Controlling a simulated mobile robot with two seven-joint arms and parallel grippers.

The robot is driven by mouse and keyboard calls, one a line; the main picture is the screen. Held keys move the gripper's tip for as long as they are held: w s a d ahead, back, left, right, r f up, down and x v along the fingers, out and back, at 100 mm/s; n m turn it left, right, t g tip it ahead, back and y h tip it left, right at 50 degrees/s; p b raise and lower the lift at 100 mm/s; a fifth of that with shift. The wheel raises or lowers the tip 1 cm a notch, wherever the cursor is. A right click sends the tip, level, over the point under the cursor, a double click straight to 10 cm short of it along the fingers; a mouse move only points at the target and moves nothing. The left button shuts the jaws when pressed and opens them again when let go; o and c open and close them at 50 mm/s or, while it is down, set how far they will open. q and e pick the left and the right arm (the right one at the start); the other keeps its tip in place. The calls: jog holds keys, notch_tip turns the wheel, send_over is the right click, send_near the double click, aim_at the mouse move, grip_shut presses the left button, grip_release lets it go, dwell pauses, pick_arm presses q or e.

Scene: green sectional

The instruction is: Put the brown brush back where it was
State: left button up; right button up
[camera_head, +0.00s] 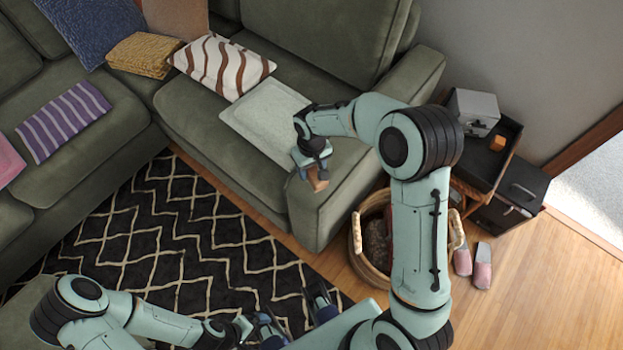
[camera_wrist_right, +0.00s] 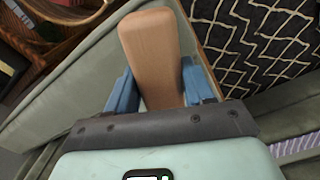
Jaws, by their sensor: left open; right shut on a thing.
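The brown brush (camera_head: 318,183) is in my right gripper (camera_head: 312,172), above the front edge of the green sofa's right seat and armrest. In the right wrist view the brush's smooth wooden part (camera_wrist_right: 155,50) sticks out between the blue fingers (camera_wrist_right: 158,88). Its bristles are not visible. My left gripper (camera_head: 297,314) is open and empty, low over the patterned rug near the bottom of the head view.
The green sofa (camera_head: 225,125) bears a pale flat cushion or tray (camera_head: 247,124), a striped pillow (camera_head: 222,66) and a folded yellow cloth (camera_head: 141,55). A wicker basket (camera_head: 358,245), pink slippers (camera_head: 482,268) and a dark side table (camera_head: 492,150) stand right. The rug (camera_head: 170,245) is clear.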

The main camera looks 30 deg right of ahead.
jog(key=shift+f+b, duration=0.3)
jog(key=shift+f, duration=3)
jog(key=shift+f, duration=0.2)
jog(key=o, duration=1)
jog(key=shift+r, duration=0.1)
notch_tip(320, 180, up, 12)
jog(key=shift+r+p, duration=0.1)
jog(key=shift+p, duration=0.55)
